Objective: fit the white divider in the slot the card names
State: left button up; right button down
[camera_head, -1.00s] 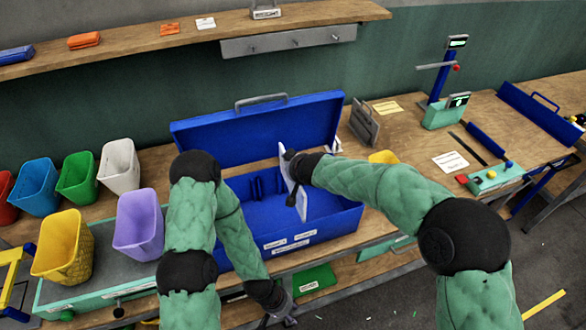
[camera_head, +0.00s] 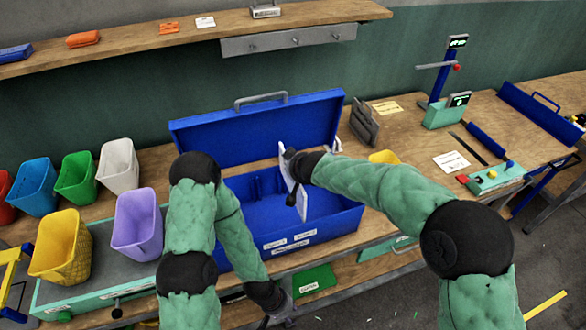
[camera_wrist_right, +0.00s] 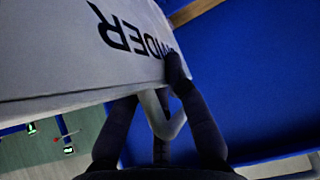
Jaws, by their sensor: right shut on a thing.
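The white divider (camera_head: 302,205) stands tilted over the open blue toolbox (camera_head: 335,222), its lower part at or inside the opening. My right gripper (camera_head: 292,178) is shut on it. In the right wrist view the divider (camera_wrist_right: 60,50) fills the upper left, with upside-down lettering ending in "VIDER", and the right gripper's fingers (camera_wrist_right: 155,110) hold its edge. Whether it sits in a slot cannot be told. Dark slot ribs show inside the box on the left. My left gripper (camera_head: 284,308) hangs low in front of the bench, its fingers unclear. A white card (camera_head: 450,161) lies right; its text is unreadable.
The toolbox's raised lid (camera_head: 255,130) stands behind. Coloured bins, including a purple one (camera_head: 138,222), crowd the left. A grey-brown holder (camera_head: 364,122) and a yellow card (camera_head: 387,108) are behind right.

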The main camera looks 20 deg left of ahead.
aim_at(303, 194)
jog(key=shift+f+b, duration=5.6)
jog(key=shift+b, duration=0.6)
jog(key=c, duration=1.2)
grip_release()
jog(key=shift+o, duration=0.2)
jog(key=shift+f, duration=0.1)
jog(key=shift+s+f, duration=0.1)
jog(key=v, duration=1.2)
